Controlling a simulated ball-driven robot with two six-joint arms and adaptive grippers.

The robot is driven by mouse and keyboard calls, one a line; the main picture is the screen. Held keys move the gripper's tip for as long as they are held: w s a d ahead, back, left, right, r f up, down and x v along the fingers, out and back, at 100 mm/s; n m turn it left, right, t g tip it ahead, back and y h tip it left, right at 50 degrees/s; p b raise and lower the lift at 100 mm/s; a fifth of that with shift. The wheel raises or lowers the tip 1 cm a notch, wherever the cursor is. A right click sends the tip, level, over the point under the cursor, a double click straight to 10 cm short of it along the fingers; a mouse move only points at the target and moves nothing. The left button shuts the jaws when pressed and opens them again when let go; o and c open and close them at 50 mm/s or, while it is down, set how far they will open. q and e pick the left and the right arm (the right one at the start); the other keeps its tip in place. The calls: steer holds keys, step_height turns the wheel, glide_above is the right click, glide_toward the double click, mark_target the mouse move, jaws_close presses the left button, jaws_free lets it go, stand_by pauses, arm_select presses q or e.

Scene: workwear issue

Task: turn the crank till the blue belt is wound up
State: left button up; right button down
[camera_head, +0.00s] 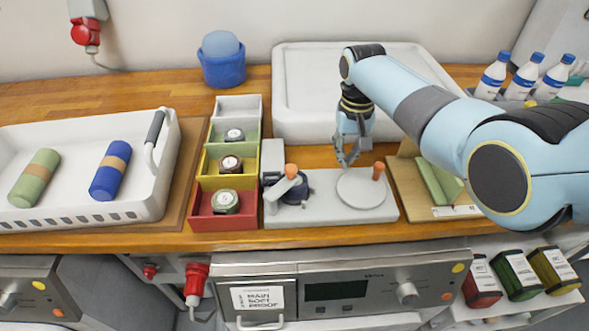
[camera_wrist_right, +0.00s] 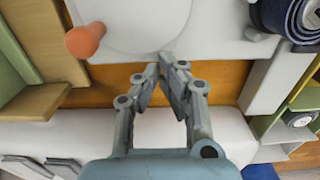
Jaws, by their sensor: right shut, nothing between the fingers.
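The winder has a light grey base plate (camera_head: 325,207) on the wooden bench. A round white crank disc (camera_head: 361,189) sits at its right, with an orange knob (camera_head: 378,170) on its back right rim. The dark blue belt (camera_head: 292,192) is coiled at the winder's left, under a grey arm with an orange top (camera_head: 291,170); how much is wound I cannot tell. My right gripper (camera_head: 346,163) points down just behind the disc, shut and empty, apart from the knob. The wrist view shows the knob (camera_wrist_right: 84,40), the disc (camera_wrist_right: 140,18) and the belt coil (camera_wrist_right: 290,15). My left gripper is out of view.
Left of the winder stands a coloured compartment box (camera_head: 238,107) with several watches. A white basket (camera_head: 80,216) holds a green roll and a blue roll. A white tray (camera_head: 285,85) lies behind. A wooden stand (camera_head: 404,195) with green strips is close on the right.

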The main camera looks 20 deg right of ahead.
mark_target(344, 196)
steer(key=shift+s+d+p, duration=0.2)
steer(key=shift+s+p, duration=0.2)
steer(key=shift+s, duration=0.7)
steer(key=shift+s+f, duration=0.1)
steer(key=shift+s, duration=0.25)
steer(key=shift+s+a, duration=0.2)
steer(key=shift+a, duration=0.55)
steer(key=shift+s+a, duration=0.35)
steer(key=shift+a, duration=0.25)
steer(key=shift+s+a, duration=0.35)
steer(key=shift+a, duration=0.2)
steer(key=shift+s+a, duration=0.25)
steer(key=shift+s, duration=1.45)
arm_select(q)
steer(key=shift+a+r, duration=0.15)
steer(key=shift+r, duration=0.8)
arm_select(e)
steer(key=c, duration=1.2)
jaws_free()
steer(key=shift+w, duration=0.1)
